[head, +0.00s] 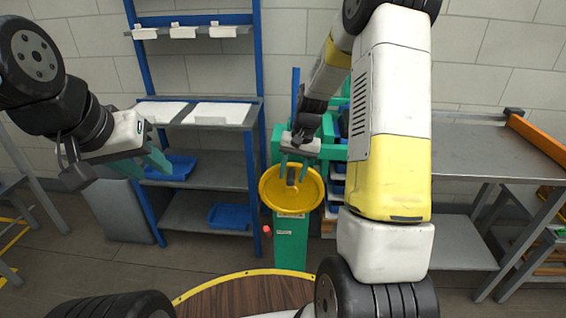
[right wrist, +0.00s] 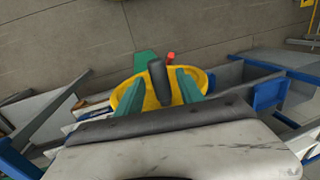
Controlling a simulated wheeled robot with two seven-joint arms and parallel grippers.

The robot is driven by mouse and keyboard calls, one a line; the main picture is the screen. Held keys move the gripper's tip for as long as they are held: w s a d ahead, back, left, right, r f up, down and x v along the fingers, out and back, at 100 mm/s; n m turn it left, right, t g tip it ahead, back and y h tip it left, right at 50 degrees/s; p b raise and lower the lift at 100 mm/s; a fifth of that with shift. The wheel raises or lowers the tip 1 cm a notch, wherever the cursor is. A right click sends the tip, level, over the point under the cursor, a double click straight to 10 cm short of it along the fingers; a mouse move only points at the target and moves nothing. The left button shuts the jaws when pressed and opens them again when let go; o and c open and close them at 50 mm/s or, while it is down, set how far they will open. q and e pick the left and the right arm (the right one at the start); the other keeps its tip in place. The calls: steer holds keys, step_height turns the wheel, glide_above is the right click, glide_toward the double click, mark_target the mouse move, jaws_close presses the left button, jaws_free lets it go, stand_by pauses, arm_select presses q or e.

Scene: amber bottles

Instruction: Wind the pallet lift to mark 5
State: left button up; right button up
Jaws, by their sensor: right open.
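The yellow handwheel (head: 268,197) sits on top of the green lift column (head: 291,245); it also shows in the right wrist view (right wrist: 133,94). Its dark upright handle (right wrist: 157,82) stands between the green fingers of my right gripper (right wrist: 158,100) in that view. My right gripper (head: 296,166) is open over the wheel in the head view; I cannot tell whether a finger touches the handle. My left gripper (head: 143,163) is apart from the wheel, in the air at the left, its fingers seemingly spread and empty. Small labels on the column are unreadable, and no mark can be read.
A red knob (head: 267,229) sticks out beside the column. A blue-framed shelf (head: 212,170) with blue bins (head: 229,216) stands at the left. A grey workbench (head: 480,158) stands at the right. A round wooden table top (head: 240,298) with a yellow rim is in front.

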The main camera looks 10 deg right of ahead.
steer(key=shift+c, duration=0.4)
jaws_close()
stand_by(0.9)
